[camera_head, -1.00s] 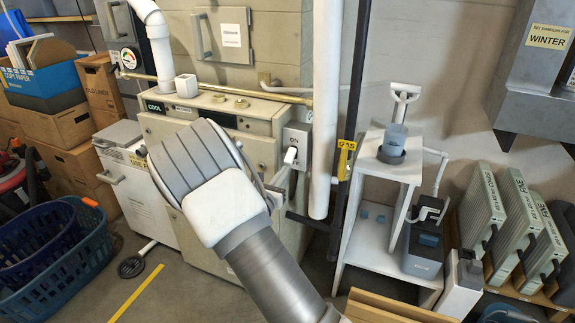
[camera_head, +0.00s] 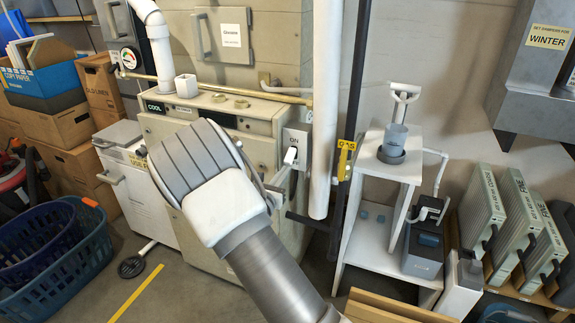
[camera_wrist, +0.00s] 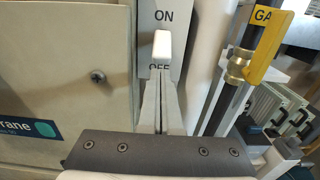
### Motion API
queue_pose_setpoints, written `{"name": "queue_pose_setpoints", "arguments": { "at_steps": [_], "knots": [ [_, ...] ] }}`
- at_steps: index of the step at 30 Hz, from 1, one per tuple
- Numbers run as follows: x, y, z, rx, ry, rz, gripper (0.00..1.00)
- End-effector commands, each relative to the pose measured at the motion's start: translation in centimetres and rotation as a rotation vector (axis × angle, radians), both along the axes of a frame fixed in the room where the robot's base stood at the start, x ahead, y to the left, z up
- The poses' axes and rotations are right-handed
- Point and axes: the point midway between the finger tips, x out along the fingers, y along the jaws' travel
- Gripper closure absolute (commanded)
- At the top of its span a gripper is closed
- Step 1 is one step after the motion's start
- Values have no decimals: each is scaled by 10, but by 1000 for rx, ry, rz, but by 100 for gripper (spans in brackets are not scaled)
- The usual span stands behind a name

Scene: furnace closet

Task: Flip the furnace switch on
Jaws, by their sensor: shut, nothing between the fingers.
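The furnace switch is a grey plate (camera_head: 302,137) on the side of the beige furnace (camera_head: 262,150), with a white lever (camera_head: 290,155). In the wrist view the white lever (camera_wrist: 162,47) sticks out below the word ON, and the word OFF is partly covered behind it. Whether the lever is fully up or down is hard to tell. My gripper (camera_wrist: 161,76) is shut and empty, its fingertips just below the lever, close to or touching it; contact is unclear. In the head view my arm hides most of the gripper (camera_head: 282,174).
A white shelf stand (camera_head: 405,173) is further right. Blue baskets (camera_head: 70,262) are on the floor at left.

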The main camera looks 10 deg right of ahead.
Motion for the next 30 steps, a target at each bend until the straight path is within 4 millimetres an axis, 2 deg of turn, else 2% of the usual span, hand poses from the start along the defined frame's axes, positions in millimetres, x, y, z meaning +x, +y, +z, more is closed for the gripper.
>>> {"name": "queue_pose_setpoints", "arguments": {
  "at_steps": [9, 24, 30],
  "knots": [
    [1, 0, 17, -1, -3, 0, 100],
    [2, -1, 6, -4, -13, -1, 100],
    [-10, 8, 6, -1, -9, 0, 100]
  ]
}}
